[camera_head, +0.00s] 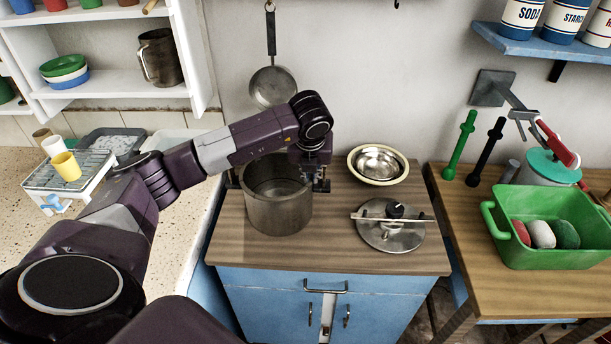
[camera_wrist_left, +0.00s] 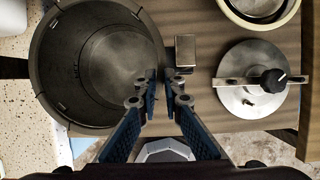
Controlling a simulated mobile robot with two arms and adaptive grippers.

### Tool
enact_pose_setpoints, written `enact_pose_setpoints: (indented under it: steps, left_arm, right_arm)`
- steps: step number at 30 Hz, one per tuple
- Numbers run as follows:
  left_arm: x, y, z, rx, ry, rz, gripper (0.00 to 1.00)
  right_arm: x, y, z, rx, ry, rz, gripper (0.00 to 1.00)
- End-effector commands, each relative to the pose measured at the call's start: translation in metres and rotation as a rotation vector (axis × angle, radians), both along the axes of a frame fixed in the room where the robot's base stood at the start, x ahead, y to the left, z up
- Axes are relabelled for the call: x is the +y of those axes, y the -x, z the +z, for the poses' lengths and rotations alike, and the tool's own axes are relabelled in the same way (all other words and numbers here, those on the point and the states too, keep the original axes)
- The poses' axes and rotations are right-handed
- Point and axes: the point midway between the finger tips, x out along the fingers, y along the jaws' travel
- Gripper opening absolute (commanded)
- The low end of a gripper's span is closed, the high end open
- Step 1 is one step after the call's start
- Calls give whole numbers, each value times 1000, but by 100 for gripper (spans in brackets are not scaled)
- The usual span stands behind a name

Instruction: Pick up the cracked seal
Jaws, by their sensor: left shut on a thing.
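A tall grey metal pot (camera_head: 278,208) stands open on the wooden counter. In the left wrist view, a thin dark ring with small tabs (camera_wrist_left: 62,105) runs around the mouth of the pot (camera_wrist_left: 120,65); it seems to be the cracked seal, but I cannot make out a crack. My left gripper (camera_head: 318,184) is at the right side of the pot's mouth. In the left wrist view, its fingers (camera_wrist_left: 161,77) straddle the edge there, shut on what looks like the seal. The fingers hide the gripped part. My right gripper is not in view.
A round metal lid (camera_head: 390,237) with a crossbar and black knob lies right of the pot, a cream-rimmed bowl (camera_head: 358,171) behind it. A green tub (camera_head: 550,253) stands on the right table. A pan (camera_head: 273,87) hangs behind. The front right counter is clear.

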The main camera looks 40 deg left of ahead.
Motion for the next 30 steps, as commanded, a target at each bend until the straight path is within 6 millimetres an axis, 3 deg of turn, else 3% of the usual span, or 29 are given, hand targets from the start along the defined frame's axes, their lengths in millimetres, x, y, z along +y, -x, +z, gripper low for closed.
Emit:
enact_pose_setpoints:
  steps: [2,12,23,30]
  left_arm:
    - [-2,3,1,-4,0,-2,0]
    - [-2,2,67,-8,0,-1,0]
    - [-48,78,61,-4,-3,-8,0]
    - [-79,128,68,-6,-4,-5,0]
  right_arm:
    - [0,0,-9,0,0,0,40]
    - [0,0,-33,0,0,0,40]
    - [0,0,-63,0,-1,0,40]
    - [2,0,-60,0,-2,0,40]
